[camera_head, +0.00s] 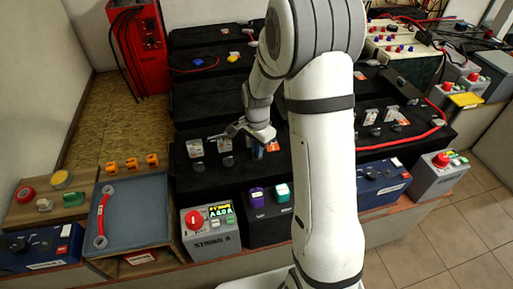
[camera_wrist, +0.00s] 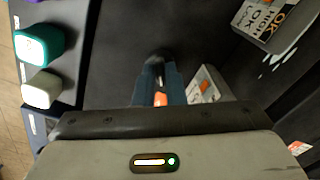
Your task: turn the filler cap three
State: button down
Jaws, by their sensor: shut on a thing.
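My gripper (camera_head: 257,148) reaches down onto the black battery block in the middle of the bench. In the wrist view its blue fingers (camera_wrist: 159,82) are shut on a small dark filler cap (camera_wrist: 158,68), which shows between the tips. The cap's lower part and its turn angle are hidden by the fingers. In the head view this cap is mostly hidden behind the gripper. Two other dark caps, the left one (camera_head: 197,163) and the one beside it (camera_head: 227,161), stand to its left, each with a white label behind it.
A teal-capped post (camera_wrist: 38,45) and a paler one (camera_wrist: 40,90) stand at left in the wrist view. A grey box with a red knob (camera_head: 194,218) stands in front of the battery. A white label plate (camera_wrist: 207,84) is close beside my fingers.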

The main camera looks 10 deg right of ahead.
jog(key=m, duration=0.5)
jog(key=shift+m, duration=0.3)
dwell(0.4)
jog(key=c, duration=1.5)
grip_release()
notch_tip(320, 180, up, 7)
jog(key=shift+p, duration=0.45)
jog(key=shift+r, duration=0.4)
